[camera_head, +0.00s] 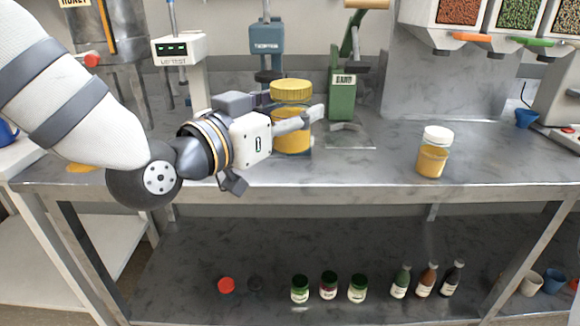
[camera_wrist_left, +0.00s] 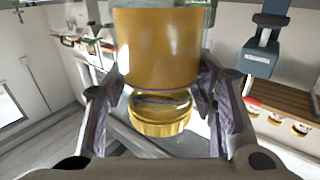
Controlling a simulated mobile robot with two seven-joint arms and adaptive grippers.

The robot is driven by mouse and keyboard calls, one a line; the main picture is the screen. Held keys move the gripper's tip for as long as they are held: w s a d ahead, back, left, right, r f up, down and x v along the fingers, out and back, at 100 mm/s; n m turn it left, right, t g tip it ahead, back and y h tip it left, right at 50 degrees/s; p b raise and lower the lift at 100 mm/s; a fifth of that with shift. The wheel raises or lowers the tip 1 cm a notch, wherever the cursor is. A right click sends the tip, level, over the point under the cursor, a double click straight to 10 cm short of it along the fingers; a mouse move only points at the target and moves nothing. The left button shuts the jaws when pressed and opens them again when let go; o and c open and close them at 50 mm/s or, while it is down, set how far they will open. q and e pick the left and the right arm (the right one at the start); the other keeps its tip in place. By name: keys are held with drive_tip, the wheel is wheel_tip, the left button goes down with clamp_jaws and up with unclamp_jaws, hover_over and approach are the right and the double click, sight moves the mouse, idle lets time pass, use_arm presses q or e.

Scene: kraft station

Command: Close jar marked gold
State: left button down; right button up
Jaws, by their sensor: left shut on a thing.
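A jar (camera_head: 293,144) with a gold body and a ribbed gold lid (camera_head: 291,89) stands upright on the steel worktop. My left gripper (camera_head: 297,120) reaches in from the left and is shut on the jar just below the lid, partly covering its upper body. In the left wrist view the jar (camera_wrist_left: 165,50) appears between the two fingers, with the ribbed lid (camera_wrist_left: 160,122) toward the bottom of the picture. The lid sits on top of the jar; whether it is fully tightened I cannot tell. My right gripper is not in view.
A white-lidded jar with yellow contents (camera_head: 432,158) stands to the right on the worktop. A green press (camera_head: 343,95) and a blue device (camera_head: 266,50) stand behind the gold jar. Bottles (camera_head: 427,280) and small jars (camera_head: 329,286) are on the lower shelf. The worktop between the jars is clear.

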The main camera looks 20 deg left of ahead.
use_arm(q)
drive_tip(key=w+a+f+b, duration=0.2)
drive_tip(key=w+a+f, duration=0.1)
drive_tip(key=w+f, duration=0.6)
drive_tip(key=w, duration=0.3)
drive_tip(key=shift+w+a+b, duration=0.25)
drive_tip(key=shift+a+b, duration=0.1)
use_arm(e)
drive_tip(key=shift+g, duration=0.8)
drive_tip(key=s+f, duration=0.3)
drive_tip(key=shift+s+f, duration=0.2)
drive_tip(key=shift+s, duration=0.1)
use_arm(q)
drive_tip(key=shift+r, duration=0.15)
drive_tip(key=f, duration=0.4)
drive_tip(key=shift+w+a+f+b, duration=0.1)
drive_tip(key=shift+w+f+b, duration=0.05)
drive_tip(key=shift+w+b, duration=0.25)
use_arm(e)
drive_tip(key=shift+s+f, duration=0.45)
